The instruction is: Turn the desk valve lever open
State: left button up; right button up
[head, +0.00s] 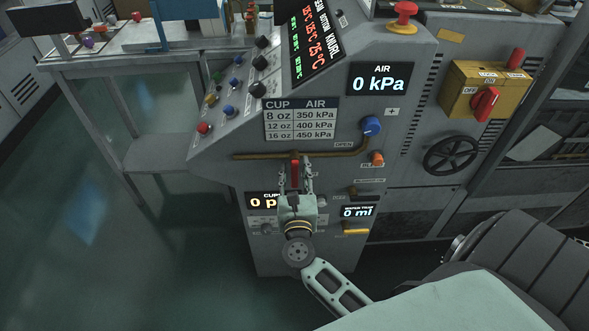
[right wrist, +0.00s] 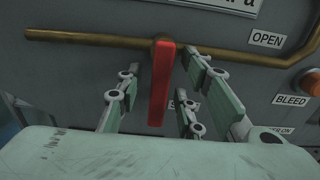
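The red valve lever (head: 295,174) hangs down from a brown pipe (head: 256,156) on the grey machine front. In the right wrist view the lever (right wrist: 160,88) points straight down, and an OPEN label (right wrist: 267,39) sits to its right. My right gripper (head: 296,182) is in front of the lever, with fingers on both sides of it. In the right wrist view the gripper (right wrist: 166,82) is open, and gaps show between the fingers and the lever. My left gripper is not in view.
A blue knob (head: 371,126) and an orange BLEED button (head: 377,158) are right of the lever. A black handwheel (head: 450,154) and a yellow box (head: 484,91) with red handles are farther right. A sloped panel of coloured knobs (head: 228,110) is to the left. Open floor lies left.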

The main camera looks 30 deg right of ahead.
jog(key=shift+w+d, duration=0.2)
jog(key=shift+w, duration=0.05)
grip_shut()
jog(key=shift+a, duration=0.1)
dwell(0.4)
